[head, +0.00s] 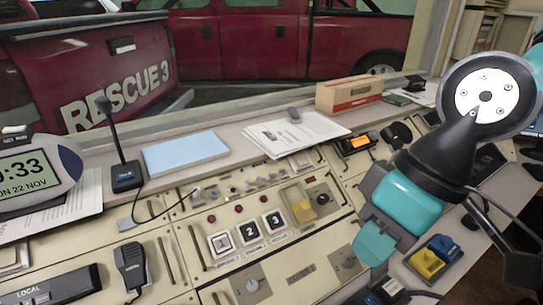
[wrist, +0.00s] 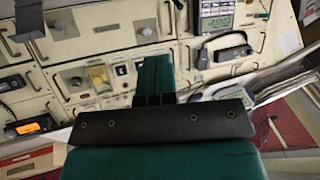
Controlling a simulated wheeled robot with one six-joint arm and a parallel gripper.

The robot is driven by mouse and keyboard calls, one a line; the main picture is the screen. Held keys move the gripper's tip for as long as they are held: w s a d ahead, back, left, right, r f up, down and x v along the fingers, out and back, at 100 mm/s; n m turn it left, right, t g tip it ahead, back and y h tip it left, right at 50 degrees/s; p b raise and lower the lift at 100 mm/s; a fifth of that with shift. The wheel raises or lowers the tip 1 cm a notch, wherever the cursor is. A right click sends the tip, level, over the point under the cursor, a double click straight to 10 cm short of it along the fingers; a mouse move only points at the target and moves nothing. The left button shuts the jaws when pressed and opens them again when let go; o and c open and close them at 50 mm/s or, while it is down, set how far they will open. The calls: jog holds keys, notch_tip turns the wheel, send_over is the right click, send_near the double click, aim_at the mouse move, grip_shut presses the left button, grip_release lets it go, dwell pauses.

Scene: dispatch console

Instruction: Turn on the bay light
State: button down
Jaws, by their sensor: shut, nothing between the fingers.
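The console (head: 215,265) is a cream panel. It carries three square buttons numbered 1, 2 and 3 (head: 248,231), a yellow switch (head: 303,209) in a clear-sided housing, and several knobs, one of them a round knob (head: 252,286) near the front. I cannot read which control is the bay light's. My teal gripper (head: 373,246) is shut and empty, above the console's right part, right of the yellow switch. In the wrist view, its fingers (wrist: 154,75) stand in front of the panel. The yellow switch (wrist: 97,75) shows left of them, and they hide part of the panel.
A desk microphone (head: 125,175), a blue pad (head: 185,152), papers (head: 293,134) and a cardboard box (head: 348,94) line the back ledge. A clock (head: 38,173) stands left. A handset (head: 131,268) lies front left. A blue-and-yellow holder (head: 433,257) is right of my gripper.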

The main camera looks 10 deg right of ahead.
aim_at(305, 163)
jog(key=shift+w, duration=0.1)
jog(key=w+d+f+n+t+h+p, duration=0.1)
jog(key=w+n, duration=0.6)
jog(key=w, duration=1.1)
jog(key=w+d+f+n+t+h+p, duration=0.1)
jog(key=w+d+n, duration=0.4)
jog(key=w, duration=1.3)
jog(key=f+n+t+p, duration=0.1)
jog(key=n+t, duration=0.1)
jog(key=n, duration=0.1)
jog(key=shift+d+n+t+p, duration=0.3)
jog(key=shift+d+t+p, duration=0.05)
jog(key=shift+d+t, duration=0.05)
jog(key=shift+f, duration=0.15)
jog(key=p+x, duration=0.4)
jog(key=x, duration=0.9)
jog(key=shift+w+f+p, duration=0.15)
jog(key=shift+f+p, duration=0.1)
jog(key=shift+p, duration=0.05)
jog(key=shift+f, duration=0.2)
jog(key=shift+f, duration=0.15)
